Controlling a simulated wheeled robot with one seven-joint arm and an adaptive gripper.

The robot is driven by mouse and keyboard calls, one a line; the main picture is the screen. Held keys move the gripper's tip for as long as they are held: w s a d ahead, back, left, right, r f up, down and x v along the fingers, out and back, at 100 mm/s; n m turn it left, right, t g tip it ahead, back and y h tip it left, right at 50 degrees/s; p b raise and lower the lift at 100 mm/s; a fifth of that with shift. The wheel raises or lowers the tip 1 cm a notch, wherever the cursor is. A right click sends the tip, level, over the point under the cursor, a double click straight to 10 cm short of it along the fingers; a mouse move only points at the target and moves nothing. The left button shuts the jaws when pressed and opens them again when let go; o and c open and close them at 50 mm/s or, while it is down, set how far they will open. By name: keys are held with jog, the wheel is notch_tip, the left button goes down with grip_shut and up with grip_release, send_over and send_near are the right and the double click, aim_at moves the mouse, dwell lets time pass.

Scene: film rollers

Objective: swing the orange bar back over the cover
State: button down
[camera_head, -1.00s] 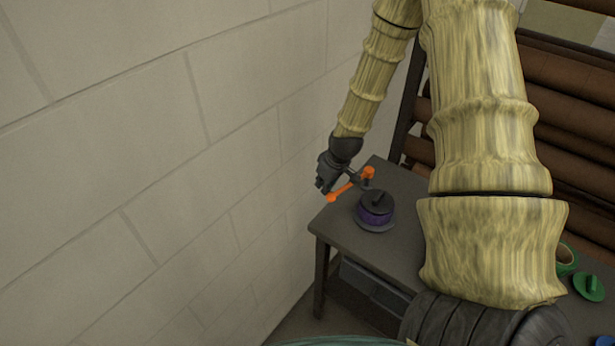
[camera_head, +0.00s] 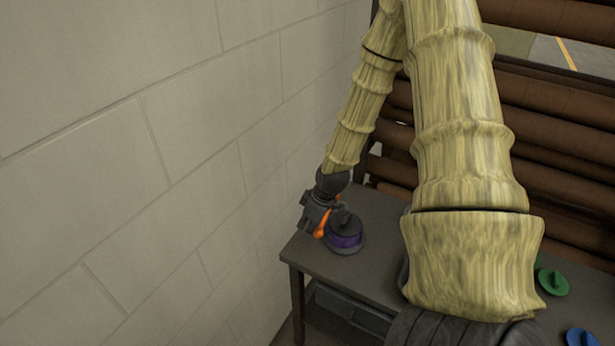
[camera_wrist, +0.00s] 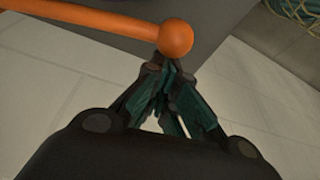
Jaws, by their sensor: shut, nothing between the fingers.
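The orange bar (camera_head: 319,232) is partly hidden behind my gripper in the head view. Its visible end is just left of the purple pot (camera_head: 346,242), beside rather than across the dark cover (camera_head: 347,223) with its raised grip. In the wrist view the orange bar (camera_wrist: 75,17) runs in from the upper left and ends in a round knob (camera_wrist: 176,38). My gripper (camera_head: 314,222) is at the left side of the bar. In the wrist view my gripper's fingertips (camera_wrist: 165,68) are together, empty, right by the knob; I cannot tell whether they touch it.
The grey table (camera_head: 375,208) stands close to the pale block wall (camera_head: 190,150) on the left. Brown rollers (camera_head: 560,115) are stacked behind it. A green lidded piece (camera_head: 552,282) and a blue one (camera_head: 582,338) are at the right.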

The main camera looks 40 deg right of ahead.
jog(key=shift+s+d+f, duration=0.1)
jog(key=shift+s, duration=0.35)
jog(key=p+v, duration=0.2)
jog(key=v, duration=0.1)
jog(key=p+v, duration=0.2)
jog(key=w+p+v, duration=0.1)
jog(key=p+v, duration=0.2)
jog(key=shift+r, duration=0.45)
jog(key=shift+s+d+r+p, duration=0.15)
jog(key=shift+s+r+p, duration=0.3)
jog(key=shift+r, duration=0.2)
jog(key=shift+w+f, duration=0.1)
jog(key=shift+w, duration=0.1)
